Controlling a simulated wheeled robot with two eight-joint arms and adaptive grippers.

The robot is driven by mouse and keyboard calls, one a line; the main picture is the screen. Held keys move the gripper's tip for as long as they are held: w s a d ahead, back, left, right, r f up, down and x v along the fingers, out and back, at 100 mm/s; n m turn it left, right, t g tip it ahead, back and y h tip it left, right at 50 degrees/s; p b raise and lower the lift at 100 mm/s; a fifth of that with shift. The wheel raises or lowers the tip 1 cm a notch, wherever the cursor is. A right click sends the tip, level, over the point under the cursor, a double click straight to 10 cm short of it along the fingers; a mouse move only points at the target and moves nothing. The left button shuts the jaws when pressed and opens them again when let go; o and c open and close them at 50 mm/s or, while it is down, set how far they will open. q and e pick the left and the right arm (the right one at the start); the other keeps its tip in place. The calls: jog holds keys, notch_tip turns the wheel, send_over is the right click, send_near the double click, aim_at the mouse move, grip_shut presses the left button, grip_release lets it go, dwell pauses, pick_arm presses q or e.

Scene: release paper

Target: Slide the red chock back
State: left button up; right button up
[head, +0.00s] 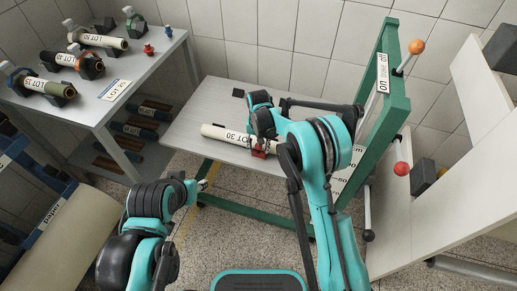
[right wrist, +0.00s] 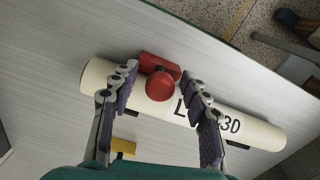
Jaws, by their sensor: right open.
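The red chock (right wrist: 146,63) has a round knob (right wrist: 160,85) and sits against the cream roll marked 30 (right wrist: 262,132), on the grey table. My right gripper (right wrist: 160,77) is open, its fingers on either side of the knob; I cannot tell whether they touch it. In the head view the red chock (head: 259,154) is partly hidden under my right gripper (head: 262,141), beside the cream roll (head: 219,132). My left gripper (head: 203,185) is small at the front left, away from the table; its jaw state is unclear.
A green frame (head: 393,98) with orange and red ball levers stands right of the table (head: 215,97). A side table (head: 150,70) at left holds more rolls and a small red piece (head: 149,50). A yellow block (right wrist: 123,146) lies near the roll.

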grip_shut()
jog(key=shift+s, duration=0.1)
dwell(0.4)
jog(key=s, duration=0.1)
jog(key=s+a, duration=0.1)
jog(key=s, duration=0.3)
jog(key=shift+s+a+f, duration=0.15)
jog(key=shift+s+a, duration=0.05)
jog(key=shift+a, duration=0.2)
grip_release()
notch_tip(320, 180, up, 12)
